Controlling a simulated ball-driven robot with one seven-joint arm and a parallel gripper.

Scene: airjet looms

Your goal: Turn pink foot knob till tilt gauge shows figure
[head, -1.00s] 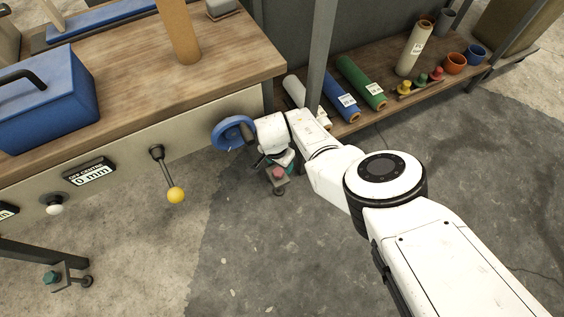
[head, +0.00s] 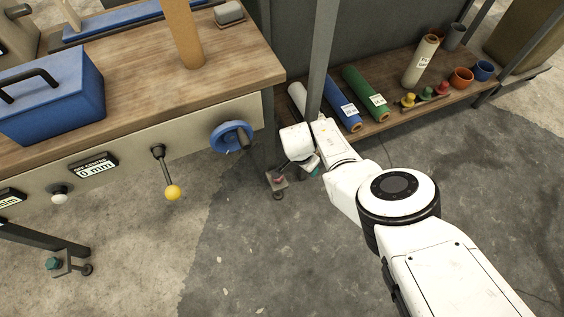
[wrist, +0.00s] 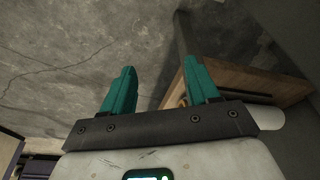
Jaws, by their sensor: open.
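The pink foot knob (head: 277,177) sits low on the bench foot bracket, below the blue handwheel (head: 232,137). My gripper (wrist: 163,76) is open, its two teal fingers apart with nothing between them in the wrist view. In the head view the gripper is just right of the knob and apart from it, partly hidden by my own wrist. The knob does not show in the wrist view. A display (head: 93,166) on the bench front reads 0 mm and seems labelled off centre. Another display (head: 10,198) is cut off at the left edge; its figure cannot be read.
A yellow-ended lever (head: 172,192), a white knob (head: 59,194) and a teal foot knob (head: 53,263) are on the bench's left. A grey post (head: 321,60) rises behind my gripper. A low shelf (head: 390,125) holds rolls and cups. The floor in front is clear.

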